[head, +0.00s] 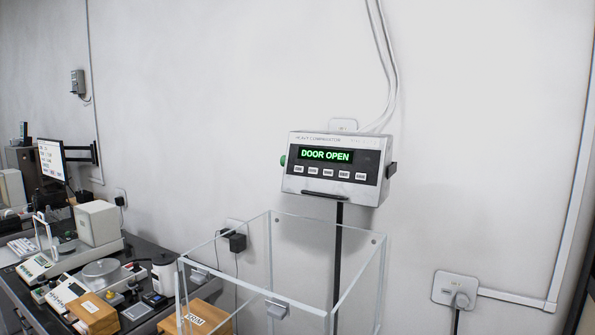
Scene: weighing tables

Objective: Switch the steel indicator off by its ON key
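The steel indicator (337,168) stands on a dark post in the middle of the head view, in front of the white wall. Its green display (326,156) is lit and reads "DOOR OPEN". A row of several small pale keys (329,173) runs under the display; their labels are too small to read, so I cannot tell which is the ON key. A green knob shows on its left side. Neither of my grippers is in view.
A clear glass enclosure (268,256) stands below and in front of the indicator. At the left, a dark table (17,306) carries balances, wooden boxes (95,313) and small items. A wall socket with a plug (456,290) is at the right. The space around the indicator's face looks clear.

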